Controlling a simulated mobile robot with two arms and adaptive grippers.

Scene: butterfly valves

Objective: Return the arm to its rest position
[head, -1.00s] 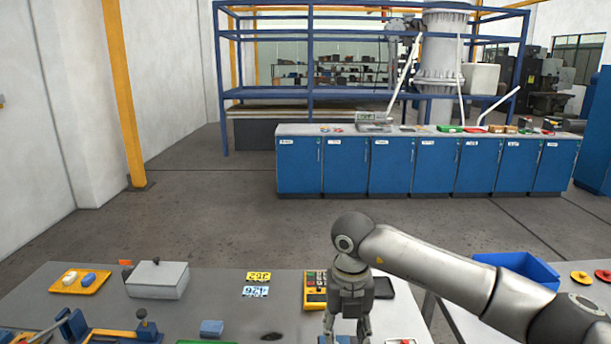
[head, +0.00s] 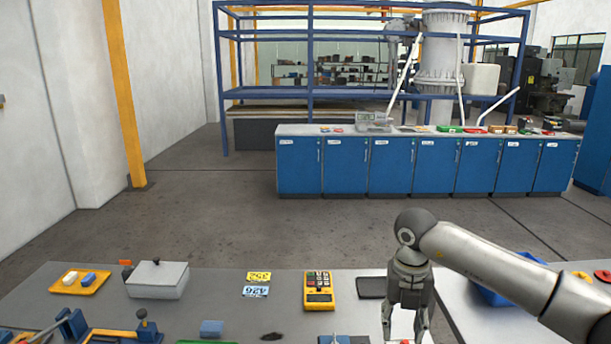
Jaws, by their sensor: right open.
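My right gripper (head: 403,328) hangs fingers down at the right end of the grey workbench (head: 220,285), at the bottom of the head view. Its fingers are open. A small red and white thing shows between or behind the fingertips, cut off by the frame edge, and I cannot tell if they touch it. My right arm comes in from the right and passes in front of the blue bin (head: 495,291). My left gripper does not show.
On the bench are a yellow keypad device (head: 319,291), a dark flat pad (head: 371,288), a grey lidded box (head: 158,279), a yellow tray (head: 80,282) and number plates (head: 257,284). Blue cabinets (head: 392,166) stand across open floor (head: 220,215).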

